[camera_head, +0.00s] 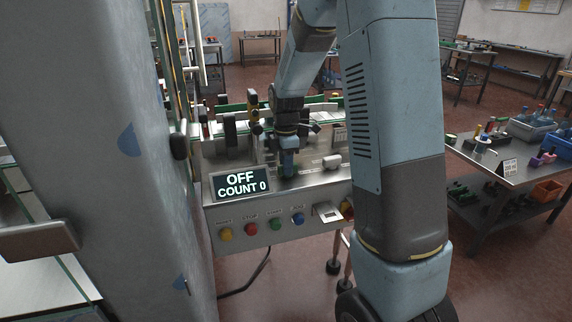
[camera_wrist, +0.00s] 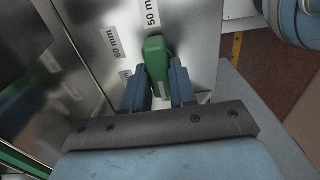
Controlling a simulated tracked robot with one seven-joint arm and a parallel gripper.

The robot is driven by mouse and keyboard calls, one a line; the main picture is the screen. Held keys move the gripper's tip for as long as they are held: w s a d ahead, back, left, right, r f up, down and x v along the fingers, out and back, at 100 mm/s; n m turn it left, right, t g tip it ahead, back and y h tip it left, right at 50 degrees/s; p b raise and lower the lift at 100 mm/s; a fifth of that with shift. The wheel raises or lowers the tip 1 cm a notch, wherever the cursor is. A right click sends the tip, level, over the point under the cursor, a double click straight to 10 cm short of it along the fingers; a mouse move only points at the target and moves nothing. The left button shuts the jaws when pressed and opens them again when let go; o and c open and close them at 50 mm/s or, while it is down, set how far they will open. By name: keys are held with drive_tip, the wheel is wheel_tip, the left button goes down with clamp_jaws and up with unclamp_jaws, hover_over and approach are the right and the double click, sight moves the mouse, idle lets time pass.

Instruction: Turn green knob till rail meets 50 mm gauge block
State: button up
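In the wrist view a green piece (camera_wrist: 157,58) stands between the two blue fingers of my gripper (camera_wrist: 160,82), beside a "50 mm" label (camera_wrist: 152,14). I cannot tell whether it is the green knob or a gauge block, nor whether both fingers touch it. A "60 mm" label (camera_wrist: 114,44) lies to its left. In the head view my gripper (camera_head: 288,168) points down at the top of the metal machine (camera_head: 310,188), behind the display. The piece between the fingers is not clear there. The rail (camera_head: 232,108) runs along the machine's back, partly hidden by my arm.
A display (camera_head: 241,184) reads "OFF COUNT 0". Yellow, red, green and blue buttons (camera_head: 250,229) line the machine's front. A white block (camera_head: 332,162) lies right of my gripper. A grey cabinet (camera_head: 95,150) stands close at left; a cluttered table (camera_head: 490,165) stands at right.

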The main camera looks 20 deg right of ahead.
clamp_jaws()
